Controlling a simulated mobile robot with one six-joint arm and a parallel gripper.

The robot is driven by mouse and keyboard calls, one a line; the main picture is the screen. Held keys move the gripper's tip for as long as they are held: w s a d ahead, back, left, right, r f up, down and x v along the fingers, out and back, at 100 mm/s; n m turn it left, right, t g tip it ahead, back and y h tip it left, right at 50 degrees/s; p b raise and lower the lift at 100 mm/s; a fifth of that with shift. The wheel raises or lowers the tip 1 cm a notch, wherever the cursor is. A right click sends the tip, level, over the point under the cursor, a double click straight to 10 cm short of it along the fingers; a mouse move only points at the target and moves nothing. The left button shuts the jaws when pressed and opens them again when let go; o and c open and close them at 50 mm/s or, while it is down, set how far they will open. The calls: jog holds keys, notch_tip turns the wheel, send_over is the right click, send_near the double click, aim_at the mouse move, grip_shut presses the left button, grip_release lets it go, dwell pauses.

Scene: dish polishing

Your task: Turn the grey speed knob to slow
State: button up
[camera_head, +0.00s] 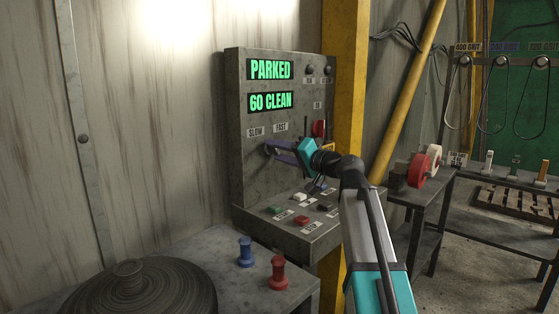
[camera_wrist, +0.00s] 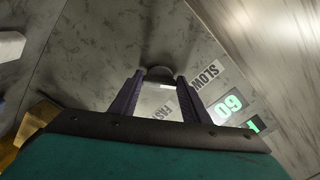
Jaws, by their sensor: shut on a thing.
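The grey speed knob (camera_wrist: 158,73) sits on the upright panel below the SLOW label (camera_head: 256,132) and the FAST label (camera_head: 281,127). My gripper (camera_head: 271,150) is shut on the knob, with one purple finger on each side of it in the wrist view. In the head view the fingers mostly hide the knob. A small pale mark shows at the knob's edge in the wrist view, but which label it points to is hard to tell. The SLOW label also shows in the wrist view (camera_wrist: 207,75), right of the fingers.
The control panel (camera_head: 236,75) reads PARKED and 60 CLEAN. A red knob (camera_head: 318,128) is just right of my gripper. Several buttons, including a red one (camera_head: 301,220), lie on the sloped shelf below. A blue peg (camera_head: 245,252) and a red peg (camera_head: 278,273) stand in front.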

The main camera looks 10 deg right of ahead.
jog(key=shift+n+b, duration=0.4)
jog(key=shift+n, duration=0.2)
jog(key=o, duration=1)
jog(key=shift+o, duration=0.2)
jog(key=shift+s+d, duration=0.1)
jog(key=p+v, duration=0.1)
jog(key=v, duration=1.2)
jog(key=shift+s+d, duration=0.2)
jog(key=shift+s, duration=0.05)
